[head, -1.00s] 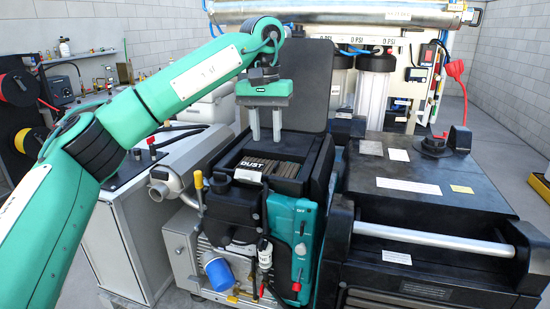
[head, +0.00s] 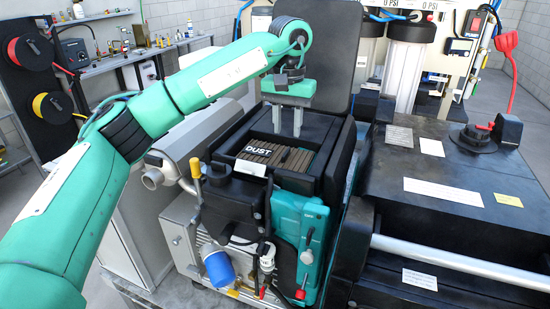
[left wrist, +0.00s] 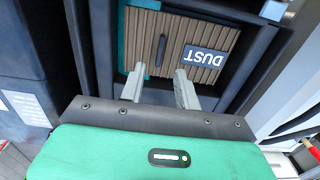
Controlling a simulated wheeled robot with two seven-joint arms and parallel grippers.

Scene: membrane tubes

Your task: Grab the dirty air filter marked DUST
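The dirty air filter (head: 280,155) is a brown pleated panel with a black DUST label. It sits inside the open black filter box on the teal and black engine unit. The filter also shows in the left wrist view (left wrist: 205,35), with a dark slot-like mark near its middle. My left gripper (head: 286,135) points down above the back part of the filter, its two grey fingers apart with nothing between them. In the left wrist view the fingertips (left wrist: 163,75) lie over the filter's near edge; contact cannot be told. My right gripper is not in view.
The raised black lid (head: 325,50) stands behind the box. The box's black walls (head: 328,158) surround the filter closely. A black bench with a silver bar (head: 450,262) is on the right. A grey pipe (head: 160,178) and yellow-capped part (head: 195,168) stand at the left.

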